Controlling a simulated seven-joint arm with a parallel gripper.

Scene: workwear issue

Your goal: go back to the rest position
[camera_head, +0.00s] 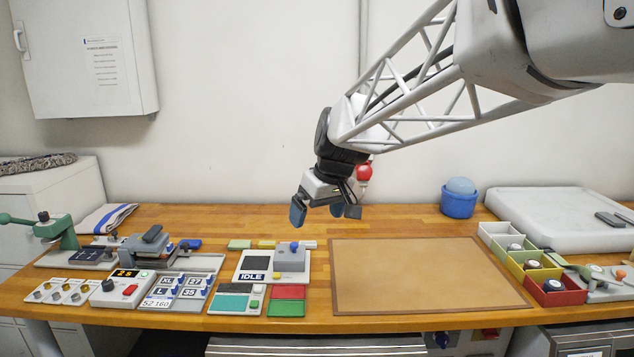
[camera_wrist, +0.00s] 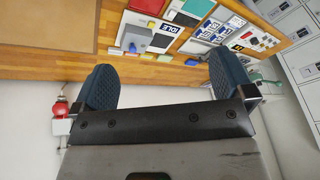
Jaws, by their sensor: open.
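My gripper (camera_head: 326,211) is open and empty, with two blue fingertip pads spread apart. It hangs in the air above the back part of the wooden table (camera_head: 220,222), behind the grey device with the IDLE display (camera_head: 272,265). In the wrist view the two blue pads of my gripper (camera_wrist: 165,88) stand wide apart with nothing between them. The same IDLE device (camera_wrist: 148,35) shows upside down beyond them.
A brown mat (camera_head: 425,275) lies bare at the middle right. Presses, size plates and a display unit (camera_head: 128,288) crowd the left. A red ball (camera_head: 364,173) shows behind my wrist.

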